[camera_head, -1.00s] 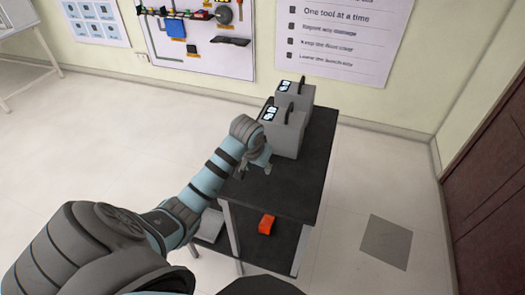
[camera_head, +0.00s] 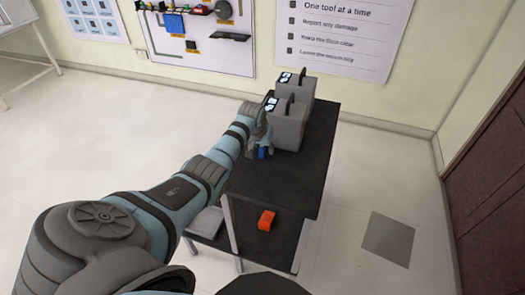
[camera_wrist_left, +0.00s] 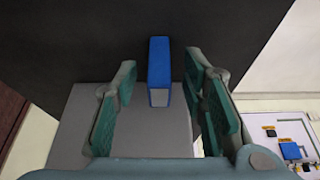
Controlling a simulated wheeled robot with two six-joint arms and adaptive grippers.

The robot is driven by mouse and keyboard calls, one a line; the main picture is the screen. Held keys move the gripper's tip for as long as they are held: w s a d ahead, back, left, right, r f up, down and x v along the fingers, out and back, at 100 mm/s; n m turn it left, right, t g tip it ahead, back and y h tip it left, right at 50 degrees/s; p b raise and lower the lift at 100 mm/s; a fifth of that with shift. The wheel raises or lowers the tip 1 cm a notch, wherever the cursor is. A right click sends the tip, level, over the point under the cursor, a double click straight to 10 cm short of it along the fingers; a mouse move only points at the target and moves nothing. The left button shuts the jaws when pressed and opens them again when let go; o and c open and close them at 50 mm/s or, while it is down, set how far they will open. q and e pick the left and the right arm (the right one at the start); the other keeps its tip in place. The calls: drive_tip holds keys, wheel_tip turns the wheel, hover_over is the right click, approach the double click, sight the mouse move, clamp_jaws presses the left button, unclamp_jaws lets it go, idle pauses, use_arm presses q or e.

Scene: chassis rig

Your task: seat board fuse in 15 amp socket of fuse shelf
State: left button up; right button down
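My left gripper (camera_head: 260,143) is low over the black table top (camera_head: 275,185), beside the front grey box (camera_head: 289,128). A small blue block (camera_head: 262,154) shows just below its fingers; it may be the board fuse. In the left wrist view the blue block (camera_wrist_left: 159,72) stands between the fingertips, with a visible gap on each side. The green-padded fingers (camera_wrist_left: 159,66) are open. I cannot make out a 15 amp socket or a marked fuse shelf. My right gripper is not in view.
A second grey box (camera_head: 297,88) stands behind the first; both carry labels and dark handles. An orange-red object (camera_head: 266,220) lies on the lower shelf. A tool board (camera_head: 200,50) hangs on the wall. The near part of the table top is clear.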

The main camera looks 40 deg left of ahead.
use_arm(q)
clamp_jaws()
idle(0.3)
